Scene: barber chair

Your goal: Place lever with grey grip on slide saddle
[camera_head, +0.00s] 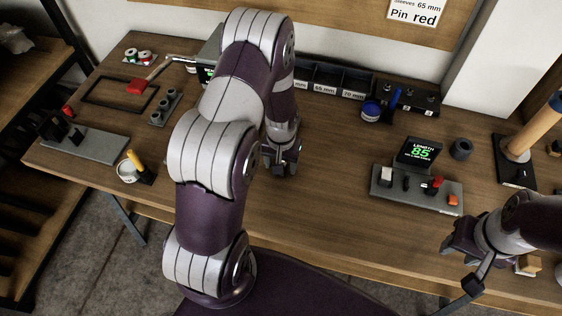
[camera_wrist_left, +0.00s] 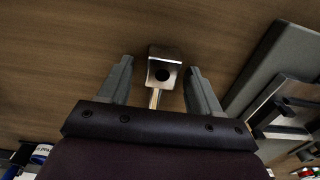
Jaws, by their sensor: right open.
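My left gripper (camera_head: 280,163) points down over the middle of the table in the head view. In the left wrist view its fingers (camera_wrist_left: 160,88) are open, with a gap on both sides of a grey metal block with a dark hole (camera_wrist_left: 163,68). A short brass-coloured rod (camera_wrist_left: 155,100) runs from this block towards my palm. I cannot tell if this is the lever with grey grip. A grey base (camera_wrist_left: 262,65) with a metal bracket (camera_wrist_left: 283,103), perhaps the slide saddle, lies to the right. My arm hides that area in the head view. My right gripper (camera_head: 463,243) is open and empty.
A grey fixture with a "LENGTH 85" display (camera_head: 418,153) stands right of centre. A grey slab (camera_head: 90,145), a dark frame (camera_head: 105,103) and a yellow-handled tool (camera_head: 137,160) are at the left. The front middle is clear.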

